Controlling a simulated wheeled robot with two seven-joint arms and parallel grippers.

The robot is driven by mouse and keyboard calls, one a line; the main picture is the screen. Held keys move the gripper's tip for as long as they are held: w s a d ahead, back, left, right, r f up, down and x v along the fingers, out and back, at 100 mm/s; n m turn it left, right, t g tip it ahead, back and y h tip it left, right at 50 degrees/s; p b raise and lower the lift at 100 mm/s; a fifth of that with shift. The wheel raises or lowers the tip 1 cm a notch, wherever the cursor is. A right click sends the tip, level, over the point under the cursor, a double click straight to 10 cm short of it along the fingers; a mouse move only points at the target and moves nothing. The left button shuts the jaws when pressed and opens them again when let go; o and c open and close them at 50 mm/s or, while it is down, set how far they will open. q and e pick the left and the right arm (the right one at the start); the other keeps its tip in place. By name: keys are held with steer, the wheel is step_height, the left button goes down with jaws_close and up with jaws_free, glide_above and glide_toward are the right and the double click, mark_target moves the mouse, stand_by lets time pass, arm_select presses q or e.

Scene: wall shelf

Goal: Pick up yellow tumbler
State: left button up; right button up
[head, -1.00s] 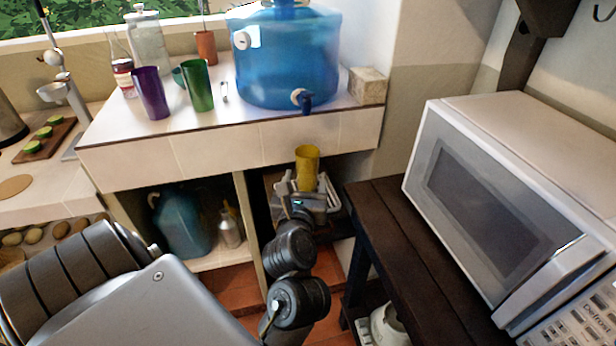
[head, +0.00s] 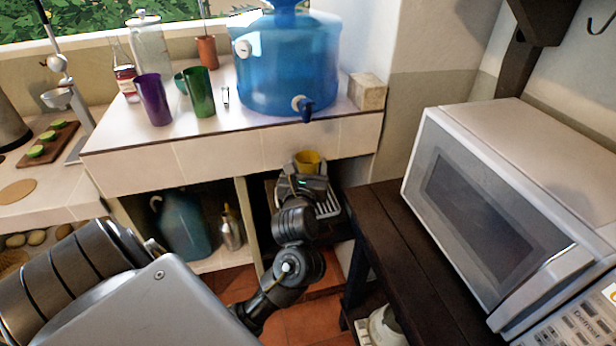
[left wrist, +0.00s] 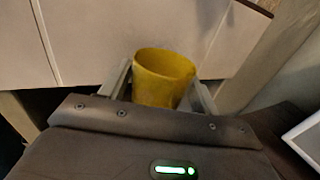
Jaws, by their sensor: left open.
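The yellow tumbler (head: 308,160) stands upright in front of the tiled counter face, beneath the water jug's tap. Only its upper part shows in the head view. My left gripper (head: 304,173) is right in front of it and hides its lower part. In the left wrist view the tumbler (left wrist: 162,80) sits between the two fingers (left wrist: 160,88), one on each side. The fingers are open, and I cannot tell whether either touches it. Its base is hidden behind the gripper body. My right gripper is not in view.
A dark wooden table (head: 395,225) with a white microwave (head: 500,200) stands to the right. The tiled counter (head: 230,150) overhangs behind, bearing a blue water jug (head: 285,65), a purple tumbler (head: 154,102) and a green tumbler (head: 199,95).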

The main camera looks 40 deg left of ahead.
arm_select(q)
steer(key=c, duration=1.1)
steer(key=shift+o, duration=0.2)
steer(key=shift+r, duration=0.15)
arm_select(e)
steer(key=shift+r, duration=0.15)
